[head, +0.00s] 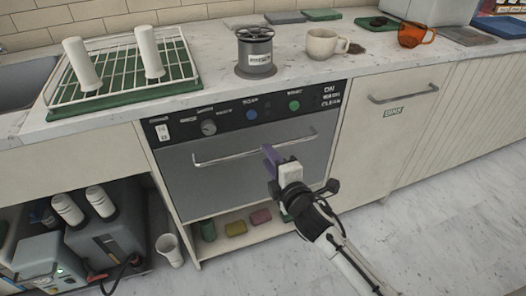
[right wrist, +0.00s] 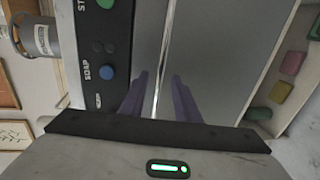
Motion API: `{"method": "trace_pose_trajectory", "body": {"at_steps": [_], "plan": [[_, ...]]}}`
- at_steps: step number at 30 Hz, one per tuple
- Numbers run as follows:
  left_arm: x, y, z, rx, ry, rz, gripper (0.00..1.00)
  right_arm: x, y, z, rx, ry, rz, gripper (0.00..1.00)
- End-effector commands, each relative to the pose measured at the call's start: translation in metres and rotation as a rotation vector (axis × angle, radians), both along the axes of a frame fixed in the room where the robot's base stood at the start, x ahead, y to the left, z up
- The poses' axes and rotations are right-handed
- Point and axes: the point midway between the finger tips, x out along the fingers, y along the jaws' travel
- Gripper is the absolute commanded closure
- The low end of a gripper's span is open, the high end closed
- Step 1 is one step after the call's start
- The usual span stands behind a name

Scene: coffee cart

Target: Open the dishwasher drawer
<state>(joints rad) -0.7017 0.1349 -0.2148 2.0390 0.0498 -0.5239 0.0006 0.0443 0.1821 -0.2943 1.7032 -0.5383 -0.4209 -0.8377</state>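The dishwasher drawer (head: 225,185) is a grey front under a black control panel, and it sits closed, flush with the counter front. Its handle (head: 228,158) is a long silver horizontal bar. In the right wrist view the handle (right wrist: 166,45) runs between the two open fingers of the gripper (right wrist: 160,82), with a gap on each side. Whether the fingertips reach past the bar is hard to tell. My left gripper is not in view.
The control panel (head: 250,112) has knobs and buttons above the drawer. An open shelf below holds a green sponge (head: 208,231) and a yellow sponge (head: 236,228). A paper cup (head: 170,249) stands at lower left. The floor before the drawer is clear.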

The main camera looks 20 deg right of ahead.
Motion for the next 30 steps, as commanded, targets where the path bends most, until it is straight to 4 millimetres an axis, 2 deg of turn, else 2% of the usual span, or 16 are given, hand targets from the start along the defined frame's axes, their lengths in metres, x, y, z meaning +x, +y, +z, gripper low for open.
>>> {"method": "trace_pose_trajectory", "body": {"at_steps": [3, 9, 20, 21, 26, 30], "plan": [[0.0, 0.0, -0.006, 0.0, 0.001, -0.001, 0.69, 0.023, 0.001, -0.005, 0.002, -0.001, 0.0, 0.71], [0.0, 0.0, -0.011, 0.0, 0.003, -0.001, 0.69, 0.046, 0.002, -0.011, 0.003, 0.001, -0.001, 0.71], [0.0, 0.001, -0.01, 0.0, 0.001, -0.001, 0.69, 0.053, 0.002, -0.011, 0.004, 0.001, 0.0, 0.71], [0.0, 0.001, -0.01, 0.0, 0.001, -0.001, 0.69, 0.053, 0.002, -0.011, 0.004, 0.001, 0.0, 0.72], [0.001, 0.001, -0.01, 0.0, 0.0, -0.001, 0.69, 0.053, 0.002, -0.011, 0.004, 0.001, 0.0, 0.99], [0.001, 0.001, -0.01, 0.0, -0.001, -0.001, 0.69, 0.053, 0.002, -0.011, 0.004, 0.001, 0.0, 1.0]]}}
